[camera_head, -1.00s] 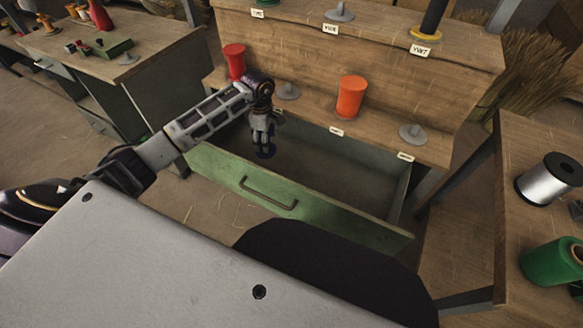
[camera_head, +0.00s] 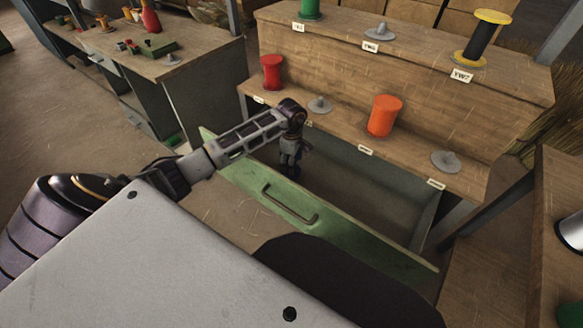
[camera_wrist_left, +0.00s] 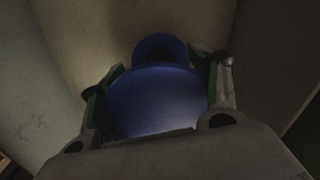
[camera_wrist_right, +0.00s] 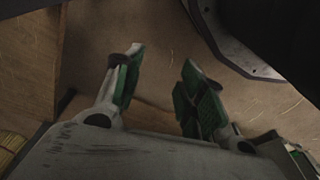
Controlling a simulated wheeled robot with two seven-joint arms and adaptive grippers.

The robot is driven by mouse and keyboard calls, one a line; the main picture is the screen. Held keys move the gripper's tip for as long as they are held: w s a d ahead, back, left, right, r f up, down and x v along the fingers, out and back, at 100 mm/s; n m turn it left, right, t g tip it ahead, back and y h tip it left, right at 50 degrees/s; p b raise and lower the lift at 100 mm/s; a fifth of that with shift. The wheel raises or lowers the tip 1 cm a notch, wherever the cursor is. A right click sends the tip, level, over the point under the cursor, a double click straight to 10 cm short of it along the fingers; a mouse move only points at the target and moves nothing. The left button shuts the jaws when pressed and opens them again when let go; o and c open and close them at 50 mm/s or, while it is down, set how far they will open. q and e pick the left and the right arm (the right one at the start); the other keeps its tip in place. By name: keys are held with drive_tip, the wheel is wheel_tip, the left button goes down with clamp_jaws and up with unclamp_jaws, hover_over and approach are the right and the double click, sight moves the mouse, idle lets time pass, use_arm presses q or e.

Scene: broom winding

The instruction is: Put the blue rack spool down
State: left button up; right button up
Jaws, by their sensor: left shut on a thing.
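The blue spool (camera_wrist_left: 155,98) sits between the fingers of my left gripper (camera_wrist_left: 158,90) in the left wrist view. The gripper is shut on it. In the head view my left gripper (camera_head: 290,165) points down inside the open green drawer (camera_head: 320,222), near its left end; the spool is mostly hidden there. I cannot tell whether the spool touches the drawer floor. My right gripper (camera_wrist_right: 155,88) shows only in the right wrist view, with its fingers apart and nothing between them.
Above the drawer, the rack (camera_head: 400,70) holds a red spool (camera_head: 272,72), an orange spool (camera_head: 384,115), a yellow-ended black spool (camera_head: 484,40) and bare grey pegs (camera_head: 445,160). A side bench (camera_head: 170,45) stands left. The drawer's middle and right look empty.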

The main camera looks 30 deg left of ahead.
use_arm(q)
drive_tip(key=shift+d+f, duration=0.1)
drive_tip(key=shift+f, duration=0.35)
wheel_tip(320, 180, down, 2)
drive_tip(key=shift+f+b, duration=0.2)
drive_tip(key=shift+b, duration=0.1)
drive_tip(key=shift+f, duration=0.25)
use_arm(e)
drive_tip(key=shift+a+r, duration=0.25)
drive_tip(key=shift+r, duration=0.7)
use_arm(q)
drive_tip(key=o, duration=1.1)
drive_tip(key=shift+c, duration=0.2)
use_arm(e)
drive_tip(key=shift+w+r, duration=0.2)
drive_tip(key=shift+r, duration=0.2)
drive_tip(key=shift+f, duration=0.1)
